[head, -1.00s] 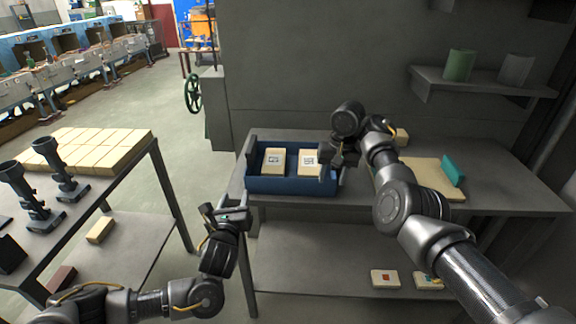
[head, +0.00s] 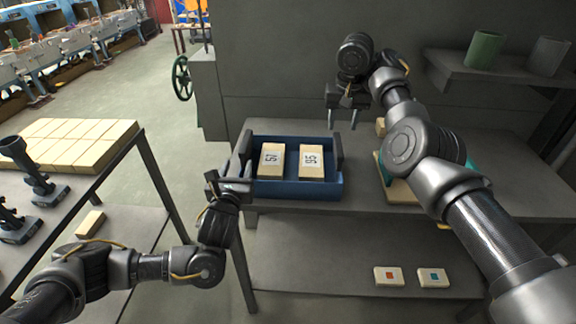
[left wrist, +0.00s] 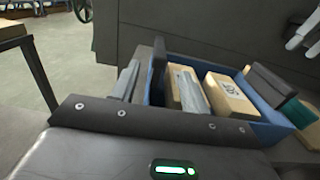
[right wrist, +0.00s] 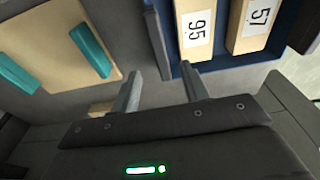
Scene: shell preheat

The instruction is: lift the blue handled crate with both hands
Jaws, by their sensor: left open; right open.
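The blue crate (head: 290,189) stands on the grey workbench. It has a dark upright handle at each end and holds two pale blocks (head: 271,160) (head: 312,161) with numbered labels. My left gripper (head: 232,178) is open at the crate's left end. In the left wrist view its fingers (left wrist: 157,85) show on either side of the dark left handle (left wrist: 157,66); contact cannot be told. My right gripper (head: 343,122) is open above the right handle (head: 337,148). In the right wrist view that handle (right wrist: 155,42) lies ahead, between the finger lines (right wrist: 160,85).
A shelf (head: 490,78) with two cups is at upper right. Two small marked blocks (head: 388,276) lie on the lower shelf. A table with pale blocks (head: 75,145) stands left.

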